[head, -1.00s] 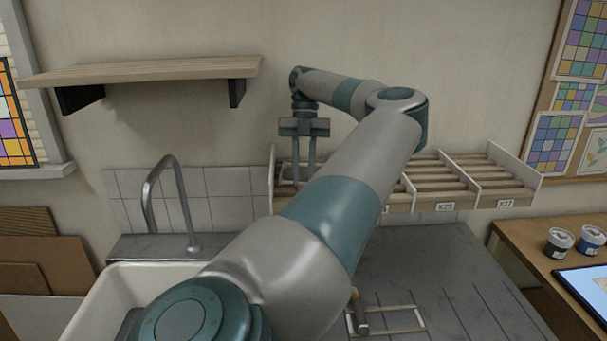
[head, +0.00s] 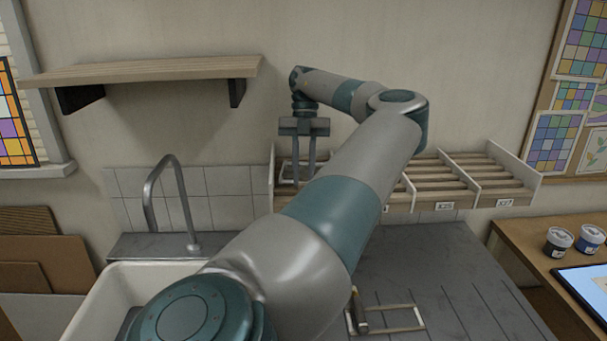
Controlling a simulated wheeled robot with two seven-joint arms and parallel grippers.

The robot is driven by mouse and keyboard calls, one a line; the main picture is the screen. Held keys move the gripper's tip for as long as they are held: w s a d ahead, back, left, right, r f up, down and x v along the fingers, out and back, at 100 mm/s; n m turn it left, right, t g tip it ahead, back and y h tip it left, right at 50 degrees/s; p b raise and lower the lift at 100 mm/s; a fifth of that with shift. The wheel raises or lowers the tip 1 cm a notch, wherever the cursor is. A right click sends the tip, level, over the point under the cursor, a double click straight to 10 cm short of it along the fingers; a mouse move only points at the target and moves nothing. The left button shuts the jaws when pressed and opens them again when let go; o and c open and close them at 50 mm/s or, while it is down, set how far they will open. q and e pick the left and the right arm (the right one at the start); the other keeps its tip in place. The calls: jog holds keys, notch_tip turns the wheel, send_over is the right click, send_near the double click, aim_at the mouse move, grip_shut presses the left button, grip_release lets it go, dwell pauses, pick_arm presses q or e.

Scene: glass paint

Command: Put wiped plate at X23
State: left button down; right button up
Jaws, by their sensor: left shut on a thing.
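My left gripper (head: 304,176) points down into the left part of the slatted rack (head: 475,171) on the wall. It is shut on a thin, pale-edged piece that looks like the glass plate (head: 286,171), mostly lost against the slats. I cannot tell whether the plate rests on the slats. Labels X25 (head: 445,206) and X27 (head: 505,202) show on the rack's front edge. My left arm covers the rack's middle, and no X23 label can be read. I cannot tell which compartment the gripper is in. My right gripper is not in view.
A tall tap (head: 168,200) and a white sink (head: 110,290) are at the left, under an empty wooden shelf (head: 150,70). A pale frame with a dark-handled tool (head: 358,312) lies on the grey counter (head: 440,270). Paint jars (head: 558,241) stand at the right.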

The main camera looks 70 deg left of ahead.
pick_arm(q)
jog(key=shift+p, duration=0.35)
dwell(0.6)
jog(key=c, duration=0.8)
grip_release()
jog(key=shift+c, duration=0.2)
jog(key=shift+r, duration=0.15)
jog(key=shift+r+p, duration=2.2)
jog(key=shift+p, duration=0.1)
jog(key=shift+r+p, duration=1.7)
jog(key=shift+r, duration=0.05)
jog(key=shift+d+f, duration=0.1)
